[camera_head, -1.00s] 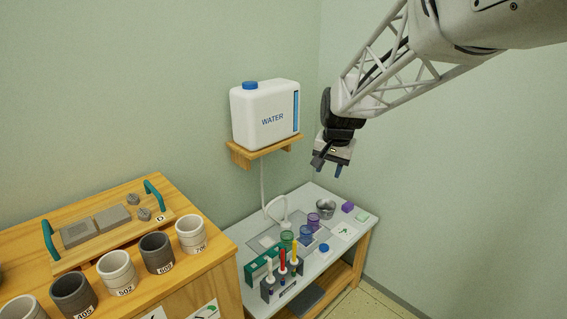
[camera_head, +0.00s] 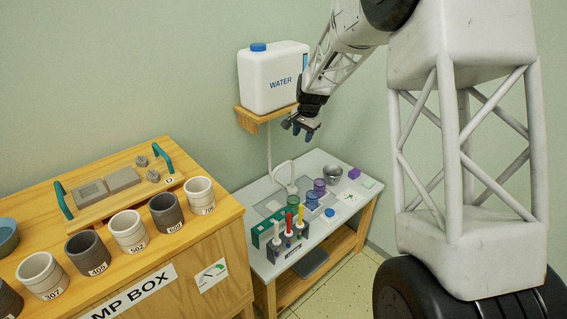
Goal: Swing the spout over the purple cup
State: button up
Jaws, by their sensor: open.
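A pale curved spout (camera_head: 287,172) stands on the grey-white side table (camera_head: 262,190), below the water tank (camera_head: 272,78). Its tip hangs near the cups; I cannot tell exactly which one it is over. The purple cup (camera_head: 319,187) stands to the right of the spout. A blue-violet cup (camera_head: 312,201) is just in front of it, and a green cup (camera_head: 292,202) is further left. My gripper (camera_head: 303,132) is open and empty. It hangs in the air above the spout and cups, in front of the tank's shelf, apart from all of them.
A rack of coloured brushes or markers (camera_head: 289,240) stands at the table's front. A metal bowl (camera_head: 333,174) and a purple block (camera_head: 354,173) are at the back right. A wooden cabinet (camera_head: 180,262) with several numbered pots is at left. The shelf (camera_head: 252,117) is close to my gripper.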

jog(key=m, duration=0.2)
send_near(284, 164)
jog(key=shift+w+a+f, duration=0.15)
jog(key=shift+w+f, duration=0.05)
jog(key=shift+f, duration=0.25)
jog(key=shift+f, duration=0.15)
jog(key=shift+w+a+f, duration=0.15)
jog(key=shift+a+f, duration=0.05)
jog(key=shift+f, duration=1)
jog(key=shift+w+a+f, duration=0.15)
jog(key=shift+w+f, duration=0.05)
jog(key=shift+f, duration=1.05)
jog(key=shift+w+a+f, duration=0.15)
jog(key=shift+a+f, duration=0.05)
jog(key=shift+f, duration=1)
jog(key=shift+c, duration=0.2)
grip_shut()
